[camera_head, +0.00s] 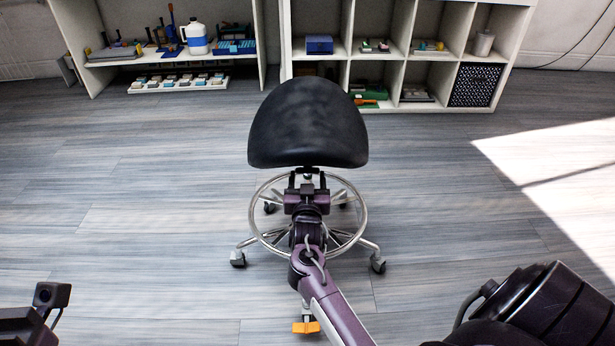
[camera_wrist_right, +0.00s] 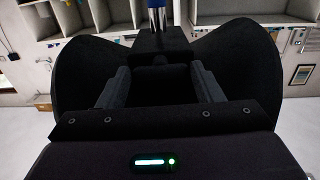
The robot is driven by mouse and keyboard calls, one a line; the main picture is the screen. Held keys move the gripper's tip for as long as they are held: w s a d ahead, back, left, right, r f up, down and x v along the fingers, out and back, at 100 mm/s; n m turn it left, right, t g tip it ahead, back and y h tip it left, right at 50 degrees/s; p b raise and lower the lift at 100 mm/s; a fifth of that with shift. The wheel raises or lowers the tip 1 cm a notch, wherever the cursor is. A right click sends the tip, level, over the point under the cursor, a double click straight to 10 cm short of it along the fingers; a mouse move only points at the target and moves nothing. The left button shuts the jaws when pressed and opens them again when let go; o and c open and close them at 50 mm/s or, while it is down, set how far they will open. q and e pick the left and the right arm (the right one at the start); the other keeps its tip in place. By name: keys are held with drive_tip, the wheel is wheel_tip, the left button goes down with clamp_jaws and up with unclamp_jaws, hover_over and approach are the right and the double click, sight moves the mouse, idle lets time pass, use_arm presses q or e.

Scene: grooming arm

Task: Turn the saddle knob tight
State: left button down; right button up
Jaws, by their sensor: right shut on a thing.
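The black saddle seat (camera_head: 308,125) of a wheeled stool stands in the middle of the head view. It shows from below in the wrist view (camera_wrist_right: 240,55). My right gripper (camera_head: 307,177) reaches the seat's near underside. In the right wrist view its two fingers (camera_wrist_right: 162,80) stand on either side of a dark block, which appears to be the saddle knob (camera_wrist_right: 165,76). The gripper is shut on it. The knob's shape is hard to make out, black on black. Only a piece of my left arm shows at the lower left; its fingers are out of view.
The stool has a chrome foot ring (camera_head: 257,222) and legs on casters (camera_head: 378,265). An orange piece (camera_head: 306,327) lies low in front, beside my right forearm. White shelves (camera_head: 275,45) with tools and boxes stand along the back. The floor on both sides is clear.

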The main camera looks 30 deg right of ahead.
drive_tip(key=o, duration=1)
